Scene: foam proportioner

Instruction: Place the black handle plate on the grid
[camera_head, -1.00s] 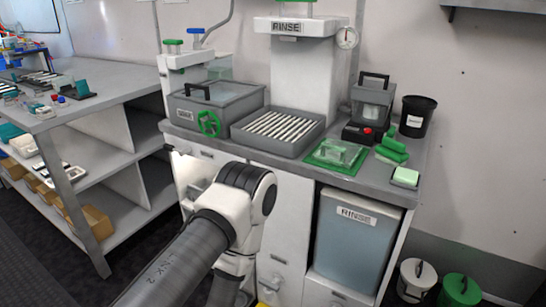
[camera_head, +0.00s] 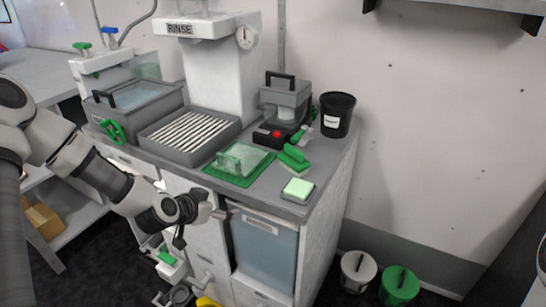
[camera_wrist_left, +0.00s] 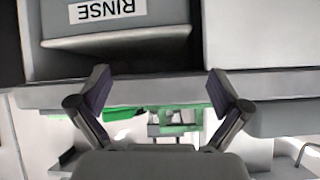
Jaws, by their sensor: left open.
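The grid (camera_head: 192,136), a set of pale slats in a grey tray, is on the counter left of its middle. No loose black handle plate can be picked out for certain. A black handle tops the grey basin (camera_head: 138,101) at left, and another tops the grey device (camera_head: 287,93) at the back right. A clear piece with a handle stands on the green tray (camera_head: 237,176). My left gripper (camera_head: 206,212) is below the counter's front edge, in front of the cabinet. In the left wrist view it (camera_wrist_left: 160,98) is open and empty. My right gripper is not in view.
A green-topped pad (camera_head: 298,189) lies near the front right corner, with green blocks (camera_head: 293,158) behind it. A black bucket (camera_head: 337,115) stands at the back right. The RINSE bin (camera_head: 265,245) sits under the counter, whose front edge (camera_wrist_left: 165,92) crosses the wrist view.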

